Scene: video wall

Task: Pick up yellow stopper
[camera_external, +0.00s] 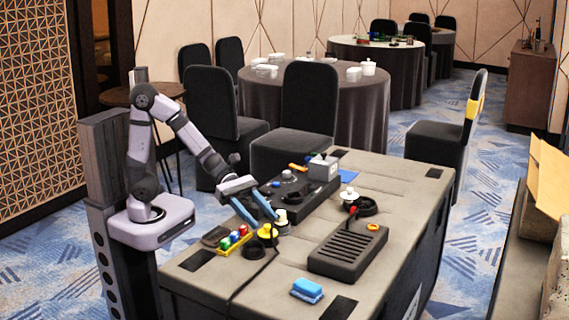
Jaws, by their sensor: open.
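A small yellow piece (267,232), which looks like the yellow stopper, is on the grey table top (215,277) close to the fingertips. My gripper (266,222) has long blue fingers pointing down and to the right. They are spread apart with nothing visible between them. The fingertips are just above or beside the yellow piece; whether they touch it I cannot tell. The fingers hide part of the area around it.
A cream knob (281,216) stands just right of the fingertips. A yellow tray with coloured buttons (234,239) is to the left, and a black ring (251,250) is in front. A black slotted box (348,252) and a blue block (307,290) are nearer the table's front.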

